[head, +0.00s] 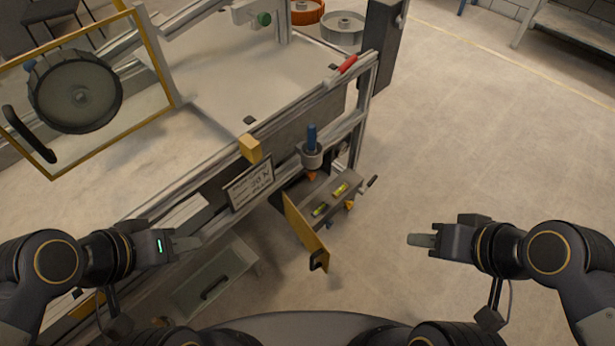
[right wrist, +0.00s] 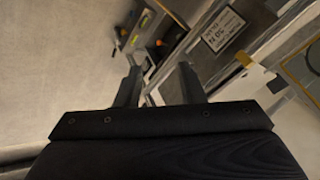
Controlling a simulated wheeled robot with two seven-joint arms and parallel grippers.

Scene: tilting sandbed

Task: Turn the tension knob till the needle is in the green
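No dial with a needle and a green zone can be made out in either view. A small green knob (head: 263,19) sits on a bracket at the far side of the sandbed frame; I cannot tell whether it is the tension knob. My right gripper (head: 422,240) is in free air right of the frame, touching nothing. In the right wrist view its two fingers (right wrist: 160,85) stand apart with nothing between them. My left gripper (head: 187,243) is by the frame's near left side; its finger gap cannot be made out.
A blue-handled part (head: 312,138) stands at the frame's right side, above an open box (head: 335,195) with yellow vials and a hanging yellow flap (head: 305,230). A sign (head: 250,187) hangs beside it. A framed clear panel (head: 150,60) stands upper left. The floor (head: 480,130) at right is clear.

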